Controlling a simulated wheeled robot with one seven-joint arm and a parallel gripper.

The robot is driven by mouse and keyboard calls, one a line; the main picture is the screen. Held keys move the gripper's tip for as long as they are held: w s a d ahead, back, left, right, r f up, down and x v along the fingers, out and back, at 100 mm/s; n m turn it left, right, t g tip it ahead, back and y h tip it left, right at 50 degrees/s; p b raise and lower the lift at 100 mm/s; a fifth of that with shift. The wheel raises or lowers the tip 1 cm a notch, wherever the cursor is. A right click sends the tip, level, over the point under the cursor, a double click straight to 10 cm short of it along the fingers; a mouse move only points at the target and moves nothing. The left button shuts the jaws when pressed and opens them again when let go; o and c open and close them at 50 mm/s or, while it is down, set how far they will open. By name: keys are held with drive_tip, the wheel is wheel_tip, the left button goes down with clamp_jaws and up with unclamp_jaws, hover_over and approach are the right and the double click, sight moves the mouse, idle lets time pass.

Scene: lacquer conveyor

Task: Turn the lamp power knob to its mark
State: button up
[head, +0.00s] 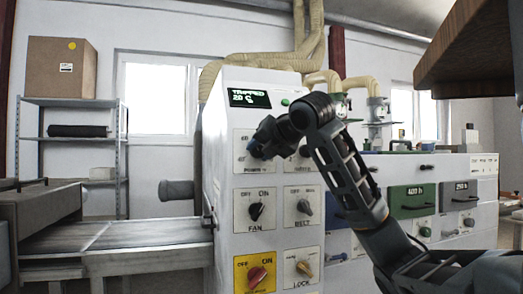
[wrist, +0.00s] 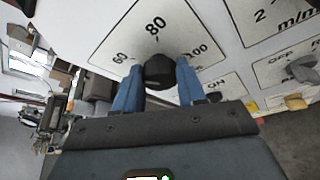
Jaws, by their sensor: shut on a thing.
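The lamp power knob (wrist: 158,71) is a black knob on a white dial plate (wrist: 140,35) printed 60, 80 and 100. My gripper (wrist: 158,88) is shut on it, with one blue finger on each side in the wrist view. The knob's pointer direction cannot be told. In the head view my gripper (head: 258,148) reaches the upper left plate of the white control panel (head: 226,130) and covers most of the knob. Only part of the plate's "power" label shows there.
Below are the fan knob (head: 257,211), belt knob (head: 304,207), a red knob on a yellow plate (head: 257,276) and the lock knob (head: 304,268). A display (head: 248,98) on top appears to read "TRIPPED 20 C". A conveyor (head: 120,236) runs to the left.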

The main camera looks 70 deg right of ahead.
drive_tip(key=shift+w+n+g, duration=0.1)
drive_tip(key=shift+n+g, duration=0.4)
drive_tip(key=shift+n, duration=0.3)
drive_tip(key=o, duration=1.1)
drive_tip(key=shift+c, duration=0.2)
drive_tip(key=v, duration=0.7)
drive_tip(key=shift+s+a, duration=0.2)
drive_tip(key=shift+a, duration=0.2)
